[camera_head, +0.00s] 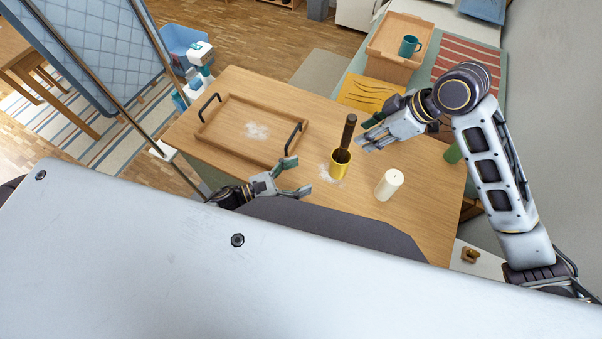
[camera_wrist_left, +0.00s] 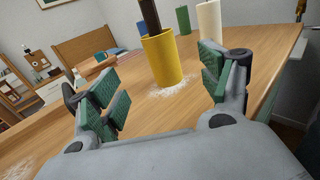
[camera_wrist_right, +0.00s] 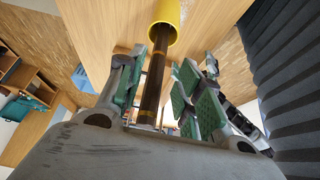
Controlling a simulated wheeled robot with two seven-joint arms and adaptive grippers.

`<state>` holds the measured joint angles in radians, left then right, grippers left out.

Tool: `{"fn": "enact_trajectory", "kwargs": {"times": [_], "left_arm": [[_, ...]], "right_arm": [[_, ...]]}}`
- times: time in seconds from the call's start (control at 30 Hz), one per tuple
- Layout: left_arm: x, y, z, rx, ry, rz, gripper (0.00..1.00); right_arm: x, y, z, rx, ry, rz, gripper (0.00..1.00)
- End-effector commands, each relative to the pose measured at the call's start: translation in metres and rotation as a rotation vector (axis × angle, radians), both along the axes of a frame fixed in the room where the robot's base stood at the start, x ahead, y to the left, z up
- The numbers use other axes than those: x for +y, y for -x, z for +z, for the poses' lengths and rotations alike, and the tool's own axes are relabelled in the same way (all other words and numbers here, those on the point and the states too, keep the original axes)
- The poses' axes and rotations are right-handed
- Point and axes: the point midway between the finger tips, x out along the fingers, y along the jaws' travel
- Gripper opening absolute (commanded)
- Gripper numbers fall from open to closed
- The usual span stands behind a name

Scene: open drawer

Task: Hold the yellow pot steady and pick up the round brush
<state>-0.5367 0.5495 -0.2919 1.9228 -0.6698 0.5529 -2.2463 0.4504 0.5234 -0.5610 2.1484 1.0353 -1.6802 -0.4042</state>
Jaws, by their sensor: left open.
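The yellow pot (camera_head: 340,166) stands upright on the wooden table. The round brush (camera_head: 347,132) stands in it, dark brown handle up; its lower end is hidden inside. My left gripper (camera_head: 294,178) is open and empty, left of the pot and apart from it. In the left wrist view the pot (camera_wrist_left: 166,62) is ahead, between and beyond the fingers. My right gripper (camera_head: 364,138) is just right of the brush handle. In the right wrist view the handle (camera_wrist_right: 153,82) runs between the open fingers, with a gap on the right finger's side.
A wooden tray (camera_head: 217,142) with black handles lies left of the pot. A green cylinder (camera_head: 452,154) is at the far right. White powder (camera_head: 330,172) lies around the pot's base.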

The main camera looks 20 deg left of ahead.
Motion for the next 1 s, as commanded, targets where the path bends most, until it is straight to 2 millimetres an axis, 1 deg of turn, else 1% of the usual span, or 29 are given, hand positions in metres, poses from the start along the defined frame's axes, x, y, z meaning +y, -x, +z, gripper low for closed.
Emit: {"fn": "enact_trajectory", "kwargs": {"times": [0.37, 1.0], "left_arm": [[-0.008, -0.007, 0.0, -0.001, 0.001, 0.001, 0.78], [-0.048, -0.039, 0.0, 0.0, 0.002, 0.0, 0.78]], "right_arm": [[0.0, 0.0, 0.0, 0.0, 0.0, 0.0, 0.36], [0.0, 0.0, 0.0, 0.0, 0.0, 0.0, 0.36]]}}
